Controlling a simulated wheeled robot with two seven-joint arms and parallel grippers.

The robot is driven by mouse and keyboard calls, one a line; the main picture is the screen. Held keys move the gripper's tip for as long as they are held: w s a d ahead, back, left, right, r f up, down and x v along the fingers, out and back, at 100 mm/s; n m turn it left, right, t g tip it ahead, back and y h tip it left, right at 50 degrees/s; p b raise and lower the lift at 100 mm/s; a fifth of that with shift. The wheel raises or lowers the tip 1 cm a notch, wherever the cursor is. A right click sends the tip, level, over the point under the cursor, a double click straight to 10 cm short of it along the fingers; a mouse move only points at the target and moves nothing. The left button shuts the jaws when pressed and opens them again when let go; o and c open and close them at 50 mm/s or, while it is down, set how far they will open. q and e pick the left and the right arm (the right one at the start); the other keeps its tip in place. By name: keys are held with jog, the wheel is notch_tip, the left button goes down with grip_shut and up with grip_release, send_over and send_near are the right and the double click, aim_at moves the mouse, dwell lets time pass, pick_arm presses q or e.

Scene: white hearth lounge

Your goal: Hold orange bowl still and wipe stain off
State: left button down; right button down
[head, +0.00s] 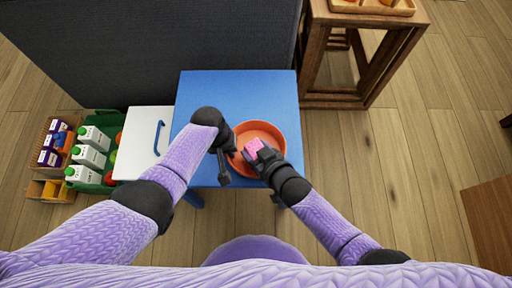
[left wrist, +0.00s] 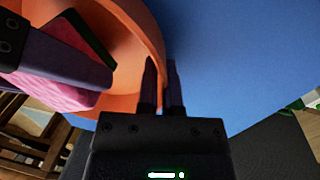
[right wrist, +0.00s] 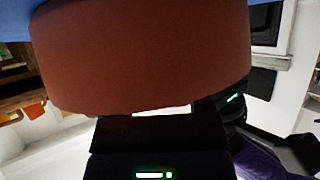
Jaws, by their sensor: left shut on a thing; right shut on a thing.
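The orange bowl (head: 262,127) sits on the blue table (head: 255,90). My left gripper (head: 229,153) is shut on the bowl's left rim; in the left wrist view its fingers (left wrist: 161,85) close around the rim of the bowl (left wrist: 150,32). My right gripper (head: 260,157) is shut on a pink sponge (head: 253,147) inside the bowl. The sponge (left wrist: 50,88) also shows in the left wrist view, low in the bowl. The bowl's outer wall (right wrist: 140,55) fills much of the right wrist view and hides the right fingertips. No stain can be made out.
Crates with cartons (head: 92,140) stand further left. A wooden stand with a tray (head: 365,8) is behind right. A grey panel (head: 150,50) rises behind the table.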

aim_at(259, 141)
jog(key=shift+f, duration=0.7)
jog(key=shift+w, duration=0.55)
jog(key=shift+w+r, duration=0.25)
jog(key=shift+w, duration=0.45)
jog(key=shift+w+d+r, duration=0.2)
jog(key=shift+w+d, duration=0.05)
jog(key=shift+d, duration=0.1)
jog(key=shift+s+a, duration=0.35)
jog(key=shift+s, duration=0.05)
jog(key=shift+s+f, duration=0.1)
jog(key=shift+s, duration=0.7)
jog(key=r, duration=0.6)
jog(key=shift+s+r, duration=0.3)
jog(key=shift+r, duration=0.1)
